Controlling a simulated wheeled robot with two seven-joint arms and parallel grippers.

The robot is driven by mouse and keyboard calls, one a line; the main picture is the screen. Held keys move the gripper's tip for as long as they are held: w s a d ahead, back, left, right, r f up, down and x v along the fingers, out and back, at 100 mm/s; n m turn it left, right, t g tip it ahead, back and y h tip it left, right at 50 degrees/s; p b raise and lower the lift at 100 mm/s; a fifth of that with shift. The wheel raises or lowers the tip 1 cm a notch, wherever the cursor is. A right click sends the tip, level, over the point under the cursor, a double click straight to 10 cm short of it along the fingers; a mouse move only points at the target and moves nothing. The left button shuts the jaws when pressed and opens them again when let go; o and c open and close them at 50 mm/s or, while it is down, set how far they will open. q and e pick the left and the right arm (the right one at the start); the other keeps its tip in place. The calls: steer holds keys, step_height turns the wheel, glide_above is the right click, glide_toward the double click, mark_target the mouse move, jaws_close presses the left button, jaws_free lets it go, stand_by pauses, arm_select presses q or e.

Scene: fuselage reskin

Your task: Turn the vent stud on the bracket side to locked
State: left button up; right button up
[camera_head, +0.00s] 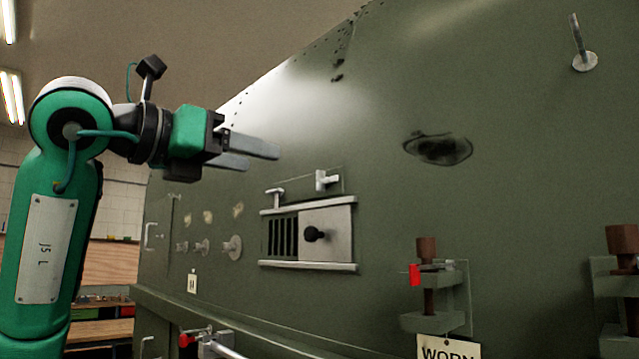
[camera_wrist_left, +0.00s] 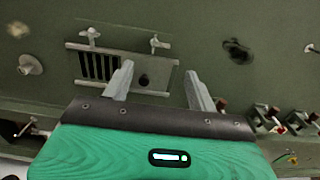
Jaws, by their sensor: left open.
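The vent (camera_head: 340,220) is a slotted opening with a sliding plate and black knob on the green fuselage wall. Two small metal studs sit above it. The right stud (camera_head: 325,180), nearer the brackets, shows an upright crosspiece; the left stud (camera_head: 275,194) has its bar roughly level. In the left wrist view the right stud (camera_wrist_left: 158,42) and left stud (camera_wrist_left: 92,36) stand beyond the fingers. My left gripper (camera_head: 262,156) is open and empty, up and left of the studs, apart from the wall. My right gripper is out of view.
Brackets with brown rods, one with a red tab (camera_head: 414,275) and a "WORN" tag (camera_head: 447,348), stand at right. Round studs (camera_head: 232,247) lie left of the vent. A peg (camera_head: 582,60) sticks out at upper right. A ledge runs below the vent.

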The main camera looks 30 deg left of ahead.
arm_select(q)
steer(key=p, duration=0.4)
glide_toward(333, 175)
steer(key=x, duration=0.5)
steer(key=shift+r, duration=0.2)
steer(key=shift+w+d+f, duration=0.15)
steer(key=shift+w+d, duration=0.05)
steer(key=shift+w, duration=0.35)
steer(key=c, duration=1)
